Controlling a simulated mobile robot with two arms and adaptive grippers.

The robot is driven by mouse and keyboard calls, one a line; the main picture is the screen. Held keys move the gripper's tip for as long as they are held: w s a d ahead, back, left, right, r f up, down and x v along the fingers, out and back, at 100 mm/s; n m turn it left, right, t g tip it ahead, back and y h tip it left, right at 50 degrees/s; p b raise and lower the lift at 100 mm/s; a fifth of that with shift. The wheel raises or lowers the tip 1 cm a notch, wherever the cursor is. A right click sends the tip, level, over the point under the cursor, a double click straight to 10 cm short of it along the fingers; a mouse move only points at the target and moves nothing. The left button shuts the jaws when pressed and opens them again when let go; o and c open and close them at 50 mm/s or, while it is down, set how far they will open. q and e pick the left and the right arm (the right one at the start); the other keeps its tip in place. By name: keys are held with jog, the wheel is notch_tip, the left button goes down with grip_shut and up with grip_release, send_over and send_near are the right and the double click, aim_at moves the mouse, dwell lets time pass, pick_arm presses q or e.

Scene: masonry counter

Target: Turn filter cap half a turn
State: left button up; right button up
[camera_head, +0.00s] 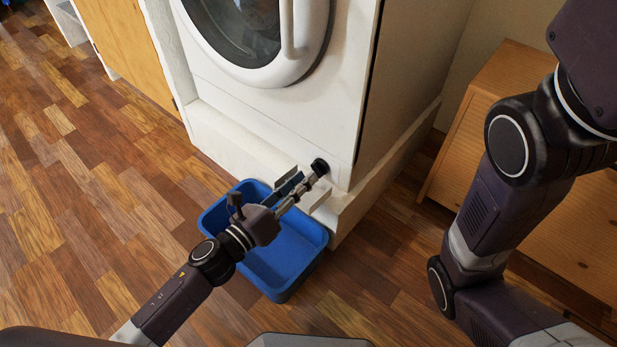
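The filter cap (320,166) is a small round black knob low on the front of the white washing machine (270,115), near its right corner. My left gripper (314,178) reaches up to it from the lower left, with its finger end at the cap. Grey plate-like parts show on both sides of a slim middle part. I cannot tell whether the fingers touch or grip the cap. My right gripper is out of view; only the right arm shows.
A blue tub (270,283) stands on the wooden floor below the cap, under my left gripper. The machine's round door (262,75) is shut. A wooden cabinet (450,150) stands at the right, behind my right arm. The floor at the left is clear.

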aim_at(318, 169)
pick_arm(q)
jog(key=shift+b+x, duration=0.3)
jog(key=shift+x, duration=1.05)
grip_shut()
